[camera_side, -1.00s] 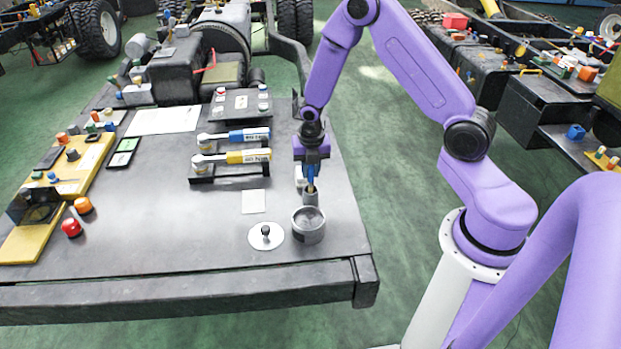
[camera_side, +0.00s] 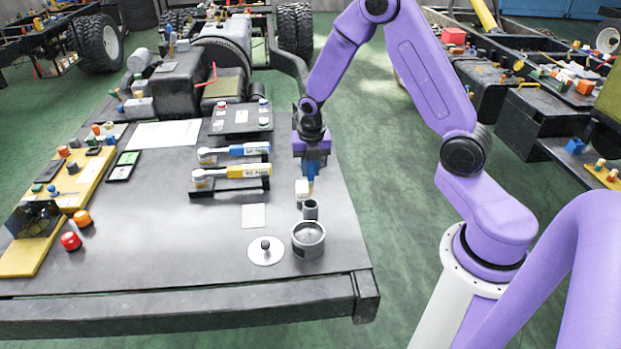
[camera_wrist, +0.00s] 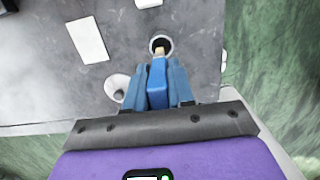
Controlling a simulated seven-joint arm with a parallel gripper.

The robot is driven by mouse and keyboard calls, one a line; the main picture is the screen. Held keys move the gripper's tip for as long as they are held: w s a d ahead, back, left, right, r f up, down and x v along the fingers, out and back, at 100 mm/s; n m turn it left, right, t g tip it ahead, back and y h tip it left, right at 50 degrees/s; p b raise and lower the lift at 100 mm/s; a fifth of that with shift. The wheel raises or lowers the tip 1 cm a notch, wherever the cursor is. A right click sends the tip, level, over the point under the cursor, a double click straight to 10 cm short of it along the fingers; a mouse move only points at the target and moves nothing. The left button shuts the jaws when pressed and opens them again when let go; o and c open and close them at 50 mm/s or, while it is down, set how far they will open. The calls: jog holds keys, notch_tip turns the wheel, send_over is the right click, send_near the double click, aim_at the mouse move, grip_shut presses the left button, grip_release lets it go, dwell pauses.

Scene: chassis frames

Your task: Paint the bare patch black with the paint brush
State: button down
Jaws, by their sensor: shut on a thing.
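A round white lid with a dark knob (camera_side: 265,251) lies left of the can. A small white block (camera_side: 302,188) stands behind the holder. Two torque wrenches (camera_side: 233,163) rest on a rack further back. Red and orange buttons (camera_side: 71,241) stand left. The deck between is clear.

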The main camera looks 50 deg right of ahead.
jog(key=s+a+r+g+h, duration=0.1)
jog(key=s+a+g, duration=0.3)
jog(key=a, duration=0.6)
jog(key=shift+f, duration=2.95)
jog(key=shift+f, duration=0.6)
jog(key=shift+r, duration=0.1)
notch_tip(320, 180, up, 7)
dwell(0.9)
dwell(0.5)
